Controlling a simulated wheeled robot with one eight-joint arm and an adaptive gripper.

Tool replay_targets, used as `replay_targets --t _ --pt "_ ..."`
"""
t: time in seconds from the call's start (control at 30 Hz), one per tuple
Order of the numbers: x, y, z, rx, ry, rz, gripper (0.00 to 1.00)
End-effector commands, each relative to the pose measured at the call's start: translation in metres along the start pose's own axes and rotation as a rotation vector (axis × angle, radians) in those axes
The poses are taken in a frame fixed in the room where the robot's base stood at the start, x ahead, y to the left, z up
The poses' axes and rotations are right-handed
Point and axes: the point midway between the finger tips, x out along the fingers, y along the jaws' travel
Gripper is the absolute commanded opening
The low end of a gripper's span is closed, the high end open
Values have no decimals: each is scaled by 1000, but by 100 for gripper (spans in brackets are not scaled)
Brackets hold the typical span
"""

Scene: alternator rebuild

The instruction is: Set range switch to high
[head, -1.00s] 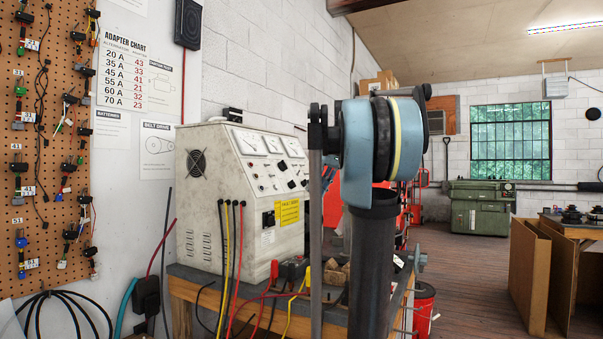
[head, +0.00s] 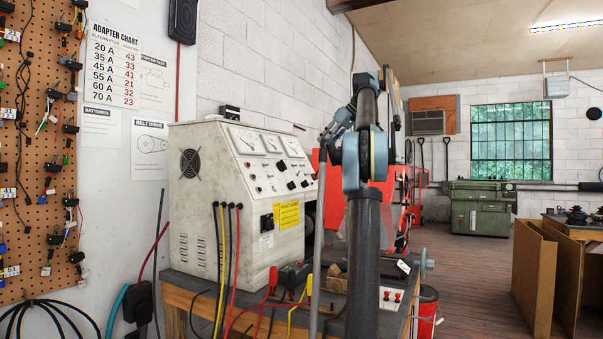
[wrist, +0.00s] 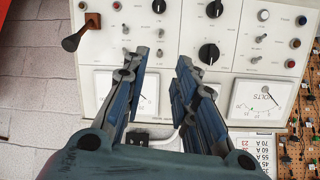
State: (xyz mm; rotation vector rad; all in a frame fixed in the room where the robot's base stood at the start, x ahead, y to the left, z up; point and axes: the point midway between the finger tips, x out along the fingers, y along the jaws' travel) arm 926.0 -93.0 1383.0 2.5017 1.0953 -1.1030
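The test bench (head: 220,200) stands left of centre in the head view, with meters, knobs and switches on its sloping panel. The wrist view shows this panel (wrist: 170,40) upside down. A black rotary knob (wrist: 208,53) with a white mark sits just beyond my right finger, and another black knob (wrist: 214,9) is at the top edge. Several small toggle switches, one of them a metal toggle (wrist: 161,34), show around them. I cannot read which control is the range switch. My gripper (wrist: 160,62) is open and empty in front of the panel; contact is not visible.
A voltmeter (wrist: 262,98) and another meter (wrist: 125,95) flank my fingers. A dark lever (wrist: 80,32) sticks out at the panel's left. Coloured cables (head: 238,260) hang from the bench front onto the worktable (head: 175,285). A pegboard (head: 40,150) is on the left wall.

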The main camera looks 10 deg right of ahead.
Motion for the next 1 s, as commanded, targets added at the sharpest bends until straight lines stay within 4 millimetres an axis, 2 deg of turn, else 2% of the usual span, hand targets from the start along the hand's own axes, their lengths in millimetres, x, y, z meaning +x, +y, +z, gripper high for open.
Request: replay_targets --t 0.17,0.8,1.0 --pt "22 0 0 -2 0 0 26" --pt "133 0 1 0 -1 0 26" --pt "158 0 1 1 0 0 26"
